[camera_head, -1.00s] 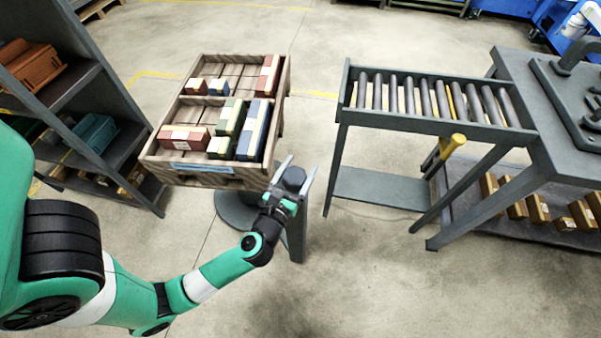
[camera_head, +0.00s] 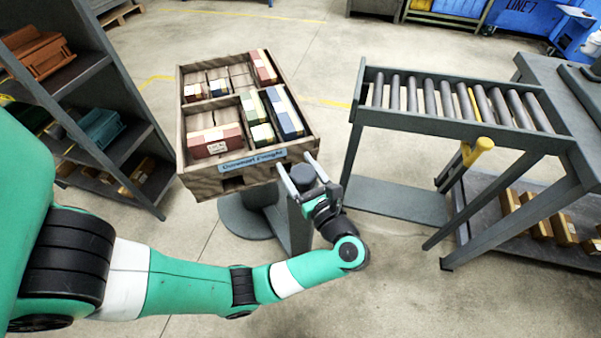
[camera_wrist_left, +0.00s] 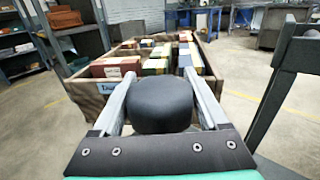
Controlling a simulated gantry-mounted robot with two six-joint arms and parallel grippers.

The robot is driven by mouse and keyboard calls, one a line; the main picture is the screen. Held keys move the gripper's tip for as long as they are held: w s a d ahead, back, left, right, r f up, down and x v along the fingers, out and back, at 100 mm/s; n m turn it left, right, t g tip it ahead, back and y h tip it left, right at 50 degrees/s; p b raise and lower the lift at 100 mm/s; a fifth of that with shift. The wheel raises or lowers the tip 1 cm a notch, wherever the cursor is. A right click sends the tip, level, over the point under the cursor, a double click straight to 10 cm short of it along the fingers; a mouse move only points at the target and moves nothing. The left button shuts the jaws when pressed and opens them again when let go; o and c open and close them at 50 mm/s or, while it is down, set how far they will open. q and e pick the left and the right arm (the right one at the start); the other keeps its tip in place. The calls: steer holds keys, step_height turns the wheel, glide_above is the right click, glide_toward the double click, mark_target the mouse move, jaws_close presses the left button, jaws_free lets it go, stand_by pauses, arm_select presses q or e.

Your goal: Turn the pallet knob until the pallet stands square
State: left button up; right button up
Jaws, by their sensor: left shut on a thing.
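The pallet (camera_head: 185,145) is a wooden box-like tray on a stand, with a blue label on its front wall. Its front edge rises to the right in the head view. The pallet knob (camera_head: 303,178) is a dark round knob on a post at the pallet's front right corner. My left gripper (camera_head: 300,170) is shut on the knob, one finger on each side. In the left wrist view the knob (camera_wrist_left: 160,105) sits between the two fingers, with the pallet (camera_wrist_left: 88,88) behind it. My right gripper is out of view.
Red, green and blue boxes (camera_head: 213,140) lie in the pallet. A roller conveyor (camera_head: 455,128) with a yellow handle (camera_head: 478,150) stands to the right, across a narrow gap. A shelf rack (camera_head: 120,150) stands close on the left. The floor in front is clear.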

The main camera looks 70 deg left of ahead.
arm_select(q)
steer(key=shift+s+n+g+h+b, duration=0.15)
steer(key=shift+n+g+h+b, duration=0.2)
steer(key=shift+n+g, duration=0.65)
steer(key=shift+s+n+g+h+b, duration=0.15)
steer(key=shift+n+g+h+b, duration=0.25)
steer(key=shift+g, duration=1)
steer(key=shift+d+n, duration=0.1)
steer(key=shift+n, duration=0.2)
steer(key=o, duration=1.3)
steer(key=shift+s, duration=0.1)
steer(key=shift+c, duration=0.2)
